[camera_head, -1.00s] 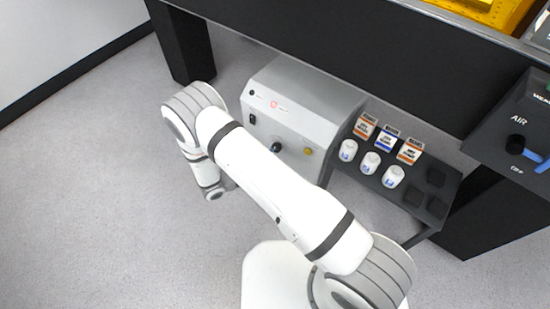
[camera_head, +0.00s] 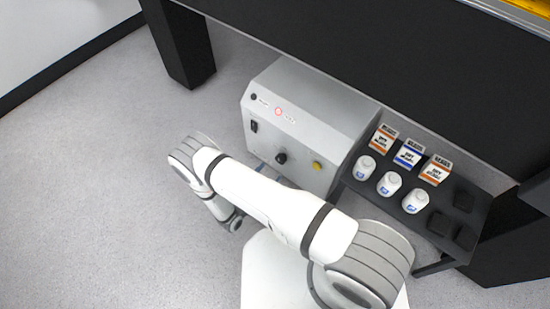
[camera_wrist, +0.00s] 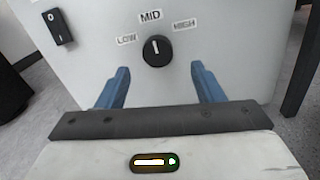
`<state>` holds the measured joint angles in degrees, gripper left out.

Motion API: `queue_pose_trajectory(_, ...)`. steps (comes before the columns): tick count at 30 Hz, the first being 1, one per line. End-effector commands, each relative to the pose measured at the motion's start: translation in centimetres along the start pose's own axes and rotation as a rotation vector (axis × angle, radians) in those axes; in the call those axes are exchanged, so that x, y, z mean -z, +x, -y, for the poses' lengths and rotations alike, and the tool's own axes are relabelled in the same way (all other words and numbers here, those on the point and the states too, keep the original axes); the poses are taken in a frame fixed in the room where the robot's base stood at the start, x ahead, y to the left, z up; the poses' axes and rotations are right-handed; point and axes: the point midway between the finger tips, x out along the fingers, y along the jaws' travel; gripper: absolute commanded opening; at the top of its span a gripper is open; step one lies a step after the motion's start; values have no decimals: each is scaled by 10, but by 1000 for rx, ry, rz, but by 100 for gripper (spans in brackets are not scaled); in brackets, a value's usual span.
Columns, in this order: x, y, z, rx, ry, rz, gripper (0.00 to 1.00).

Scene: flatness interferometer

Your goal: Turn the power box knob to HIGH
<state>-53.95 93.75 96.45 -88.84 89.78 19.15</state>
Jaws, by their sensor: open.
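The power box (camera_head: 312,115) is a light grey cabinet on the floor under the black bench. Its black knob (camera_wrist: 157,50) is on the front face, and its white mark points up at the MID label (camera_wrist: 150,17). The LOW label (camera_wrist: 127,39) is to its left and the HIGH label (camera_wrist: 185,26) to its right. The knob also shows in the head view (camera_head: 281,158). My gripper (camera_wrist: 160,80) is open, with a blue finger on each side below the knob, apart from it and empty. In the head view my arm mostly hides the gripper.
A black rocker switch (camera_wrist: 57,27) sits left of the knob, and a yellow button (camera_head: 317,165) to its right. A red light (camera_head: 278,112) glows on the box. The floor at left is clear.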

Motion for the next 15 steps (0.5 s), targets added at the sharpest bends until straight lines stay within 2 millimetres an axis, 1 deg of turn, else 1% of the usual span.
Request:
queue_pose_trajectory(3, 2, 17, 0, -2, 1, 0, 61)
queue_pose_trajectory(9, 2, 42, -3, -13, 1, -2, 61)
queue_pose_trajectory(12, 2, 51, -4, -17, 1, -3, 61)
queue_pose_trajectory(15, 1, 56, -5, -20, 2, -3, 61)
